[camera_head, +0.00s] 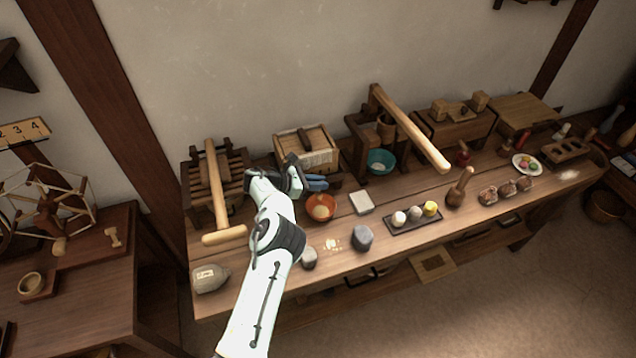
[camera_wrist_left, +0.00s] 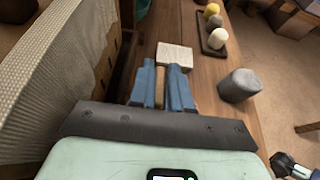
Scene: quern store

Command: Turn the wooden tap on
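My left gripper (camera_head: 316,183) is at the front of this box, above an orange bowl (camera_head: 321,207). In the left wrist view its blue fingers (camera_wrist_left: 161,90) are close together, and a narrow tan wooden piece (camera_wrist_left: 160,88), apparently the wooden tap, fills the gap between them. The tap is hidden in the head view. Part of my right arm (camera_wrist_left: 290,166) shows at the lower right of the wrist view; its fingers are unclear.
A pale slab (camera_head: 361,203) lies right of the bowl. A grey cup-like piece (camera_head: 362,238) and a dark tray (camera_head: 414,219) with balls stand nearer the front. A wooden press with a long handle (camera_head: 410,128) rises to the right, and a mallet (camera_head: 218,195) lies left.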

